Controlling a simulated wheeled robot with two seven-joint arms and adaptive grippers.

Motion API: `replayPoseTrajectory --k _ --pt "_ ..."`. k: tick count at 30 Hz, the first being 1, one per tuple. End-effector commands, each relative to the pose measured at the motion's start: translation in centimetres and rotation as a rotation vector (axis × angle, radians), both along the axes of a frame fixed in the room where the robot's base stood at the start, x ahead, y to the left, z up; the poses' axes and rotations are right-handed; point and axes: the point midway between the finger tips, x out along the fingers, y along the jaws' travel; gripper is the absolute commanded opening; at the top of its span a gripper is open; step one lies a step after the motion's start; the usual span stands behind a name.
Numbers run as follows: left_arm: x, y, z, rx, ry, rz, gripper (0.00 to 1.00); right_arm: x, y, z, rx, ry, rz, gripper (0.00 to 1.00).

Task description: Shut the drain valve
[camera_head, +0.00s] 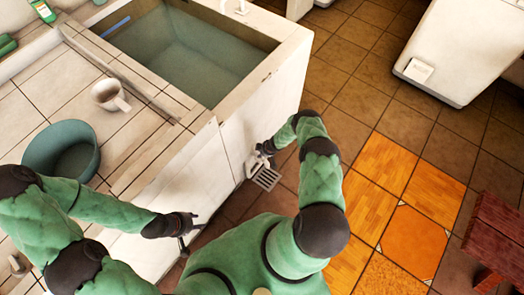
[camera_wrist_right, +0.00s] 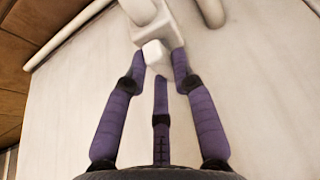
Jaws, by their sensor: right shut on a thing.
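The drain valve shows in the right wrist view as a white block-like handle (camera_wrist_right: 156,54) on a white fitting (camera_wrist_right: 182,30) against the basin's pale side wall. My right gripper (camera_wrist_right: 160,62) is shut on this handle, with purple fingers on both sides of it.
The water-filled basin (camera_head: 290,55) is set in a tiled counter bearing a white mug (camera_head: 108,96) and a teal bowl (camera_head: 52,137). A floor drain grate (camera_head: 266,178) lies below my right gripper. A red wooden stool (camera_head: 498,232) stands at right. The tiled floor between is clear.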

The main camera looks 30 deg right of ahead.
Motion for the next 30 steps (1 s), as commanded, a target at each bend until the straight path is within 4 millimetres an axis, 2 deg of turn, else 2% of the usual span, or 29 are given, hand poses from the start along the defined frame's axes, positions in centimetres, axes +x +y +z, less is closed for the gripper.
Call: replayPoseTrajectory --k 1,5,17,18,20,30 --pt "0.00 0.00 0.84 0.000 0.000 0.000 0.40 0.04 0.07 0.36 0.000 -0.001 -0.018 0.00" --pt "0.00 0.00 1.48 0.000 0.000 0.000 0.40 0.00 0.12 0.23 0.000 -0.001 -0.051 0.00" --pt "-0.02 -0.01 1.51 0.000 0.000 0.000 0.40 -0.01 0.13 0.01 0.003 -0.001 -0.067 0.00" --pt "-0.02 -0.01 1.51 0.000 0.000 0.000 0.40 -0.01 0.13 0.01 0.003 -0.001 -0.067 0.35" --pt "-0.01 0.00 1.51 0.000 0.000 0.000 0.40 -0.03 0.12 0.01 0.003 -0.001 -0.067 0.50" --pt "0.00 -0.01 1.52 0.000 0.000 0.000 0.40 -0.08 0.07 0.04 0.001 -0.001 -0.066 0.50"
